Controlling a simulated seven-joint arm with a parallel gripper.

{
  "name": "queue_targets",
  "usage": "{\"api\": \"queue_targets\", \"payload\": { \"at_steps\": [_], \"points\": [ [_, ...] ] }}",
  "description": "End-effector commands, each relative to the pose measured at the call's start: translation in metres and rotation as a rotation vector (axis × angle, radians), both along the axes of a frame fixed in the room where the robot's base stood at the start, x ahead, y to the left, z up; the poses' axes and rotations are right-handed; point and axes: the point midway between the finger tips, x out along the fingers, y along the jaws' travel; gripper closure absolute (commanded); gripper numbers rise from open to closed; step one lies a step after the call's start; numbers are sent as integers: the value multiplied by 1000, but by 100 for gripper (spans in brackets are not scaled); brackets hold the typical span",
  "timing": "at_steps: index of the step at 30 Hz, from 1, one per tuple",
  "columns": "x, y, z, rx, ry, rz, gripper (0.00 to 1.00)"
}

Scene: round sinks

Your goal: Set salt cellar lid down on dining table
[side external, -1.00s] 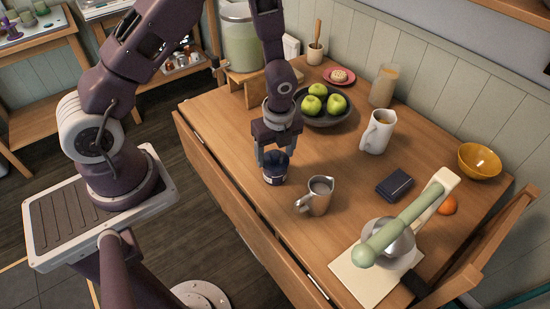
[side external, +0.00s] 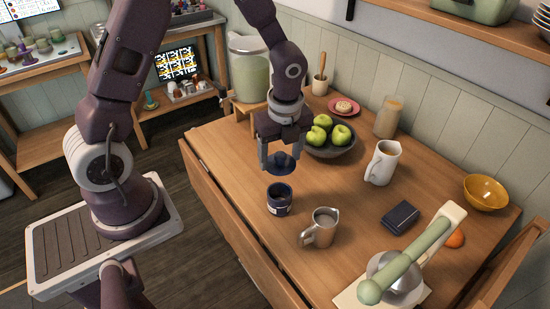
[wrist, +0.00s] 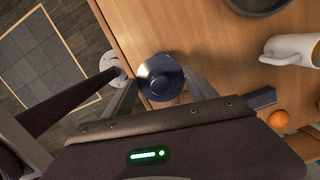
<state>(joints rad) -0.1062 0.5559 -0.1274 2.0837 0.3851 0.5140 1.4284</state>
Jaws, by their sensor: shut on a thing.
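The salt cellar lid (side external: 281,164) is a round dark blue disc with a knob. My gripper (side external: 282,158) is shut on it and holds it in the air above the cellar. In the wrist view the lid (wrist: 161,77) sits between the two fingers. The salt cellar (side external: 279,199) is a dark blue jar with a pale label, upright and open on the dining table (side external: 345,200), just below the lid and apart from it. In the wrist view the lid hides most or all of the cellar.
A metal pitcher (side external: 320,228) stands right of the cellar. A bowl of green apples (side external: 333,148) is behind my gripper. A white jug (side external: 383,163), dark box (side external: 400,217) and stand mixer (side external: 412,250) stand farther right. Bare wood lies between the cellar and the jug.

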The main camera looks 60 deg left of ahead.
Motion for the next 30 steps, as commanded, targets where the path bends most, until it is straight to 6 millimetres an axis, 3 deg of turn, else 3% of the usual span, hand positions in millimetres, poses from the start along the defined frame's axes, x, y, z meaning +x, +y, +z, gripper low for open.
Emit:
{"api": "queue_targets", "payload": {
  "at_steps": [5, 8, 14, 18, 21, 25, 30],
  "points": [
    [0, 1, -1, 0, 1, 3, 72],
    [3, 12, -6, -2, 2, 48, 72],
    [10, 82, -35, -5, 4, 303, 72],
    [4, 141, -60, -4, 3, 509, 72],
    [-4, 171, -73, -3, 2, 618, 72],
    [-11, 190, -82, 0, 1, 685, 72],
    [-12, 192, -98, 0, 3, 692, 72]
  ]
}}
